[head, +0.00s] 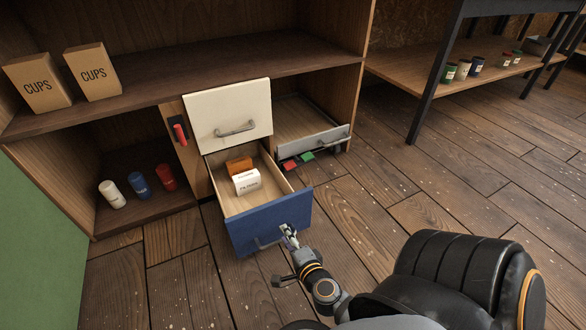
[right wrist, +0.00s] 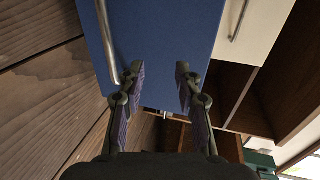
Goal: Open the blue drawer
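The blue drawer (head: 270,222) stands pulled out low in the cabinet, its inside showing. An orange-brown box (head: 239,165) and a white labelled box (head: 246,181) lie in it. Its metal handle (head: 268,240) is on the blue front. My right gripper (head: 289,234) is at the right part of that front. In the right wrist view its fingers (right wrist: 160,85) are apart with nothing held between them, facing the blue front (right wrist: 165,35). The handle (right wrist: 107,40) lies left of the left finger there, close to it, not between the fingers. My left gripper is not in view.
A cream drawer front (head: 228,112) is above the blue drawer. A grey-fronted drawer (head: 312,141) stands open to the right, with red and green items below its front. Several jars (head: 138,184) stand in the left compartment; two cup boxes (head: 93,72) are on the shelf.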

